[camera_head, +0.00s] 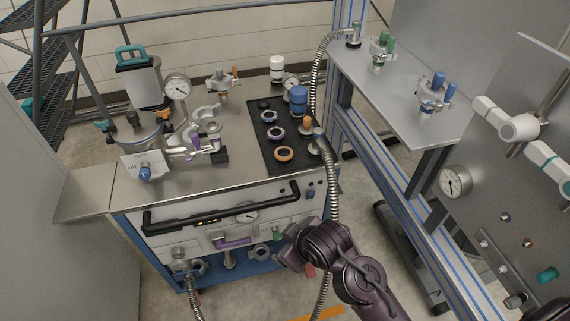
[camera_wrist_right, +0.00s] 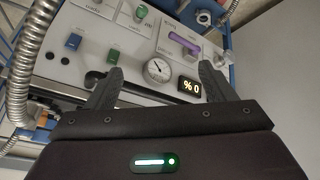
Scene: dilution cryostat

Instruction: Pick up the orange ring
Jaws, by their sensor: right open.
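The orange ring (camera_head: 284,154) lies flat at the near end of a black mat (camera_head: 262,146) on top of the steel cart. It shows only in the head view. My right gripper (camera_head: 288,257) is low in front of the cart, below the cart top and apart from the ring. In the right wrist view its two fingers (camera_wrist_right: 160,75) are spread with nothing between them, facing the cart's front panel. My left gripper is not in view.
A purple ring (camera_head: 276,133) and a blue-marked ring (camera_head: 269,116) lie behind the orange one. A black handle bar (camera_head: 222,208) crosses the cart front.

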